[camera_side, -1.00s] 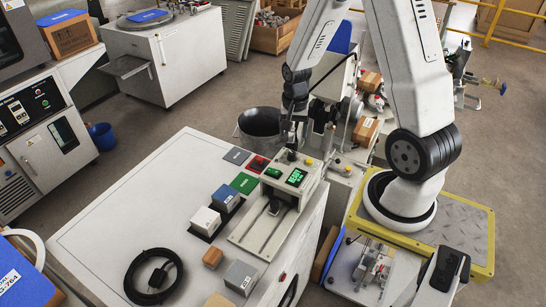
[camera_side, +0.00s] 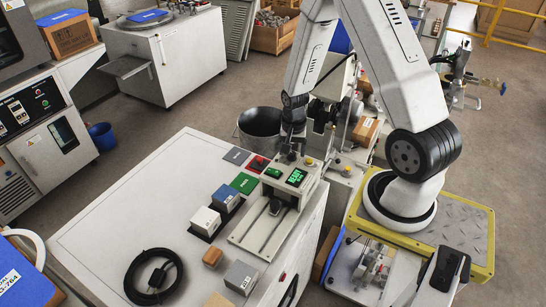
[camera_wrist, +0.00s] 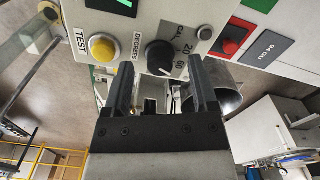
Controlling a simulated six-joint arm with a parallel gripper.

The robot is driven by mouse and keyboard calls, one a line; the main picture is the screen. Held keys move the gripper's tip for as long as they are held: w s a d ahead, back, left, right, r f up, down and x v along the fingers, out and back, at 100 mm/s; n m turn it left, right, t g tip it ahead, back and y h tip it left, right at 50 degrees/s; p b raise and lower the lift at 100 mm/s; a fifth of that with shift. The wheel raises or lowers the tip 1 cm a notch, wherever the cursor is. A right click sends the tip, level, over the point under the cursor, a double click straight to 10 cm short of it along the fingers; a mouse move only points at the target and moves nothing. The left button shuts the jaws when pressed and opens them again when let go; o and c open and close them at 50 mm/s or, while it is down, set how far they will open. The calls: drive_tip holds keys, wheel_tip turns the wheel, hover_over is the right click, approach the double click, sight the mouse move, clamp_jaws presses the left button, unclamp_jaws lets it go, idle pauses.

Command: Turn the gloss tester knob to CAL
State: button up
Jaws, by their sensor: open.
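The gloss tester (camera_side: 265,229) is a pale box on the white bench with a lit green display (camera_side: 297,177). In the wrist view its black round knob (camera_wrist: 159,56) has a short white mark at its lower edge. CAL, 20 and 60 are printed to its right; the mark is nearest the 60 side, but I cannot tell its exact setting. My gripper (camera_wrist: 161,68) is open, with one dark finger on either side of the knob in the picture. I cannot tell whether they touch it. In the side view my gripper (camera_side: 291,143) is at the tester's back end.
A yellow TEST button (camera_wrist: 103,47) is left of the knob. Small blocks, a green tile (camera_side: 244,183) and a coiled black cable (camera_side: 154,276) lie on the bench. A metal bucket (camera_side: 259,126) stands behind it.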

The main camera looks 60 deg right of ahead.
drive_tip(key=shift+f, duration=0.3)
clamp_jaws()
